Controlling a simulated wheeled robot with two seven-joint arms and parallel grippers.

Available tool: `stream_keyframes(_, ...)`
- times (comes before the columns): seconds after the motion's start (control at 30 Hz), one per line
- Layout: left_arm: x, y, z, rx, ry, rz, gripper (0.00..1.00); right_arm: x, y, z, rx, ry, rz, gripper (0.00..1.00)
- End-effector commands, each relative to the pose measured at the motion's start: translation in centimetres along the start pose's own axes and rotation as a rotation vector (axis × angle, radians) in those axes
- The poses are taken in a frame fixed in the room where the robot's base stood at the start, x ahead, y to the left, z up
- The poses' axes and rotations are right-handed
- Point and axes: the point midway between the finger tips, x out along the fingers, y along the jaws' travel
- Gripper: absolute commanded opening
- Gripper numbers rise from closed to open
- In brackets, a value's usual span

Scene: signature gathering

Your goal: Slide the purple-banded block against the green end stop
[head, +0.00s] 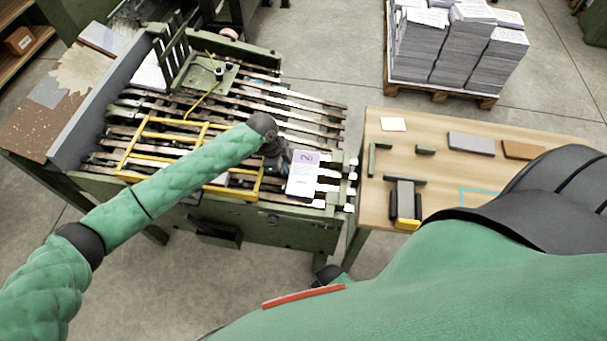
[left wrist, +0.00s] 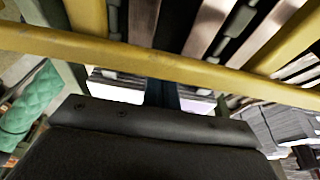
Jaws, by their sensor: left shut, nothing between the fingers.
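The purple-banded block (head: 302,174) is a white stack with a pale purple band and a "2", lying at the right end of the slatted machine bed. My left gripper (head: 280,160) is shut and empty, at the block's left side. In the head view I cannot tell whether it touches the block. In the left wrist view the dark fingers (left wrist: 162,96) point down past a yellow bar, with white stacks (left wrist: 116,88) partly hidden on either side. Several dark green parts show, and I cannot tell which is the end stop. My right gripper is out of view.
A yellow frame (head: 147,119) lies over the slats beneath my left arm. A dark green fence (head: 178,62) stands at the back. The wooden table (head: 455,177) at right holds a green L-shaped piece (head: 372,160), a grey block (head: 471,143) and a black-and-yellow tool (head: 405,200).

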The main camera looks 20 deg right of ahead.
Motion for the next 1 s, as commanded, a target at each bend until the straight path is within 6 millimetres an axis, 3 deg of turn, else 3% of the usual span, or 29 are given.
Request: stream_keyframes(1.0, 0.8, 0.0, -3.0, 0.0, 0.0, 0.001, 0.0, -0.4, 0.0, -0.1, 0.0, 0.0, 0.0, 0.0)
